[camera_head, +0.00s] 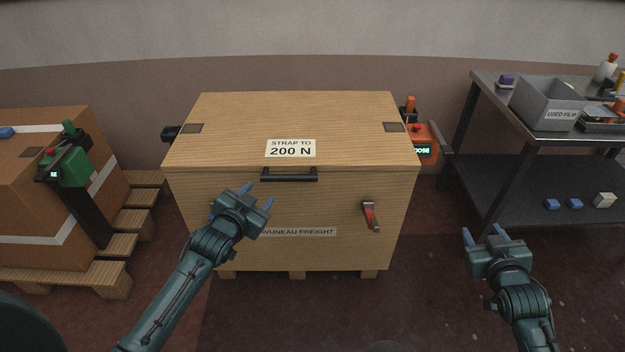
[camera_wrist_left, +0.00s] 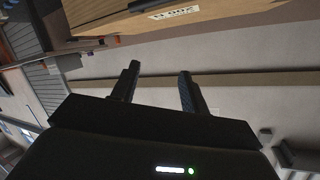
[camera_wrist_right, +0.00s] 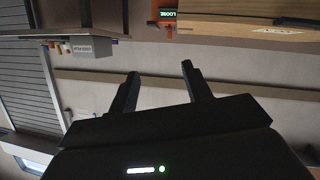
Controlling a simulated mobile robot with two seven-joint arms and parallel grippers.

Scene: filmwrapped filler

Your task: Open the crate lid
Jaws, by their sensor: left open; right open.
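A wooden crate (camera_head: 335,205) stands on the floor ahead with its flat lid (camera_head: 290,115) down. The lid carries a label reading STRAP TO 200 N (camera_head: 290,149). A black handle (camera_head: 289,174) sits at the front edge just below the label. A red and grey latch (camera_head: 371,215) is on the front face, right of the middle. My left gripper (camera_head: 256,196) is open and empty, in front of the crate, below and left of the handle. My right gripper (camera_head: 483,233) is open and empty, right of the crate. The crate shows in the left wrist view (camera_wrist_left: 100,12).
An orange device (camera_head: 421,143) with a display hangs at the crate's right side. A metal table (camera_head: 490,100) with a grey USED FILM bin (camera_head: 545,105) stands at right. A strapped carton (camera_head: 40,220) with a green tool (camera_head: 70,165) sits on a pallet (camera_head: 75,278) at left.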

